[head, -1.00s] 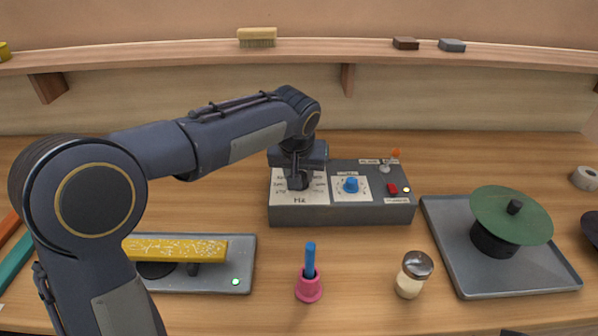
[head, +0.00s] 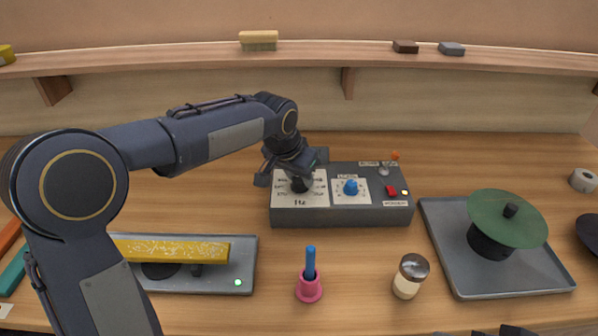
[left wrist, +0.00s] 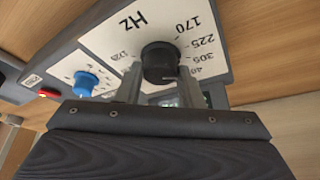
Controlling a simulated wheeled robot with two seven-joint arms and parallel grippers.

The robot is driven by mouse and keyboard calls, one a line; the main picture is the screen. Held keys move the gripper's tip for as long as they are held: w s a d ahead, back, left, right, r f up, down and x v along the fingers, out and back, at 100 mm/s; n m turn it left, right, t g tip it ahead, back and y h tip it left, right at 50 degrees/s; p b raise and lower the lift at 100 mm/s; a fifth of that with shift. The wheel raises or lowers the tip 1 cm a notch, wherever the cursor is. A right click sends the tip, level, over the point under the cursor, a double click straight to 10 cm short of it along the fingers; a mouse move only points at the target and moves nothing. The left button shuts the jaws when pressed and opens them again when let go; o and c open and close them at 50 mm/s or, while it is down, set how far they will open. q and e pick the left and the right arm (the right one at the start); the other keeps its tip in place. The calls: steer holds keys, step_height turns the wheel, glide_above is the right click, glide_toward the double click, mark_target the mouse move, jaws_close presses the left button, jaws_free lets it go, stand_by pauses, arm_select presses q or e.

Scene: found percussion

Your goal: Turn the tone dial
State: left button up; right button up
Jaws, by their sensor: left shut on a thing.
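The grey control box (head: 340,216) stands on the table with a white Hz scale plate on its left part. The black tone dial (left wrist: 160,62) sits on that plate, with numbers such as 170, 225 and 305 around it. My left gripper (head: 300,182) is over the dial, and in the left wrist view its two fingers (left wrist: 160,82) are shut on the dial's sides. In the head view the gripper partly hides the dial (head: 301,184). A blue knob (head: 350,187) is on a second white plate to its right. My right gripper is not clearly in view.
A red switch (head: 391,191) and small lamp are at the box's right end. A tray with a yellow bar (head: 170,248) lies front left. A pink cup (head: 309,290) and a shaker (head: 409,277) stand in front. A tray (head: 460,276) with a green disc (head: 490,222) is right.

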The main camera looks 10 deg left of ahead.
arm_select(q)
steer(key=shift+m, duration=0.3)
steer(key=o, duration=1)
steer(key=shift+c, duration=0.2)
steer(key=v, duration=0.7)
steer(key=shift+r, duration=0.35)
steer(key=shift+s+a, duration=0.1)
